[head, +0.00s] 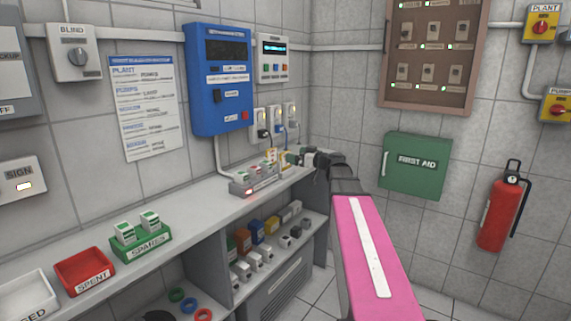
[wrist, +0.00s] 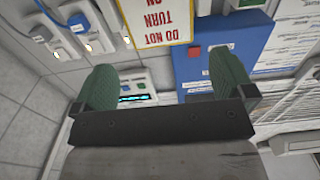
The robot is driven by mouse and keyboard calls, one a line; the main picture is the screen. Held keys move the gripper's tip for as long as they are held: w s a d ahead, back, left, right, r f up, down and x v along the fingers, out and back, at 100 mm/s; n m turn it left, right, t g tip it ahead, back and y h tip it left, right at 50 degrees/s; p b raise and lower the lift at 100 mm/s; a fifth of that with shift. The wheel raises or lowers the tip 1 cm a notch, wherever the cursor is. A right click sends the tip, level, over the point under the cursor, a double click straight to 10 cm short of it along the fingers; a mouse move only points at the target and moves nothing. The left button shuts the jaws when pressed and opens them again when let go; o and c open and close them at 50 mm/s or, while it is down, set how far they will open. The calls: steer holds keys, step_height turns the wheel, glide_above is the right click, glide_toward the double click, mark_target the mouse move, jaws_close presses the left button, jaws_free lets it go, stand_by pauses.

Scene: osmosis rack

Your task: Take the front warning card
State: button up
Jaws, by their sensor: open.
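A warning card (wrist: 157,22) with a yellow border and red "DO NOT TURN ON" lettering shows upside down at the top of the wrist view. It stands beyond my fingertips and lies partly out of that frame. In the head view, small yellow-edged cards (head: 272,156) show at the far end of the counter, just left of my gripper (head: 291,158); which is the front one is hard to tell there. My gripper (wrist: 163,75) is open, its two green fingers wide apart with nothing between them. The card lies ahead of the gap, apart from the fingers.
A blue wall unit (head: 220,80) and several outlets with plugs (head: 275,122) are on the wall behind. A grey rack (head: 255,182) of cartridges stands on the counter (head: 205,212) close to the cards. The green spares tray (head: 141,246) and red spent tray (head: 85,272) are nearer.

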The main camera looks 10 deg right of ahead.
steer(key=x, duration=0.8)
steer(key=shift+s+a+f, duration=0.1)
steer(key=shift+s, duration=0.05)
steer(key=c, duration=0.9)
